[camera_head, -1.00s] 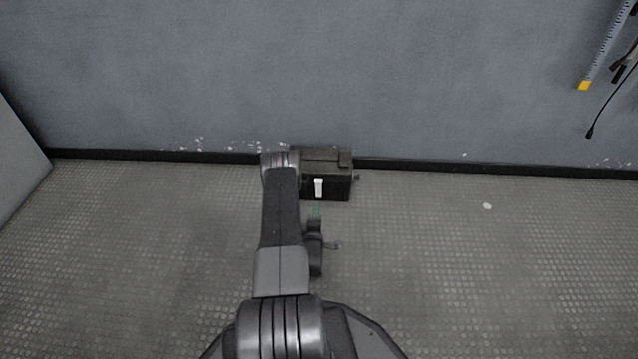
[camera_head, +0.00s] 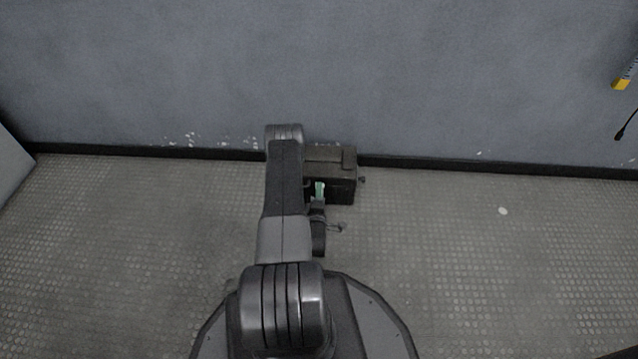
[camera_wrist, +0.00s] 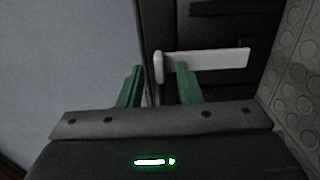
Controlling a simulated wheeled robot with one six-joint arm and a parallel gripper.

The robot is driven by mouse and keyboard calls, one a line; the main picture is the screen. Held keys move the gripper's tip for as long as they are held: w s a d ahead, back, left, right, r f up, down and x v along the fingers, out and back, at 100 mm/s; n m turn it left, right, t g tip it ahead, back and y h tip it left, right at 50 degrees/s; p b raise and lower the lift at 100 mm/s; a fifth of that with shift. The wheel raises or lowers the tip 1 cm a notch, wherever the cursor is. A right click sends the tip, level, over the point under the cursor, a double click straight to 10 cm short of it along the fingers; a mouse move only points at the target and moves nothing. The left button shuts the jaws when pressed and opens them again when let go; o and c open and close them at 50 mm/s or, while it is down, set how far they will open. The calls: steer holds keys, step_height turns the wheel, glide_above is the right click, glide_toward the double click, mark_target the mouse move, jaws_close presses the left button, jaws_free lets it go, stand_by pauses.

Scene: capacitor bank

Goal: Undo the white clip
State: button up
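The white clip (camera_wrist: 215,59) shows in the wrist view as a flat bar against the front of a dark box (camera_head: 331,155). Its left end lies in the gap between my green fingertips, and its longer part reaches out to the right past the right finger. My gripper (camera_wrist: 159,67) is open, with one finger on each side of that end. I cannot tell whether either finger touches the clip. In the head view, my gripper (camera_head: 320,185) is at the box's front and largely hides the clip.
The box stands on the studded floor (camera_head: 450,260) close to the grey wall (camera_head: 330,70). A small knob (camera_head: 362,180) sticks out of its right side. The floor to the right is clear except for a small white spot (camera_head: 502,211). A yellow-ended tool (camera_head: 621,85) hangs at the upper right.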

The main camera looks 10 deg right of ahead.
steer(key=shift+w+d, duration=0.1)
steer(key=shift+w, duration=0.2)
jaws_close()
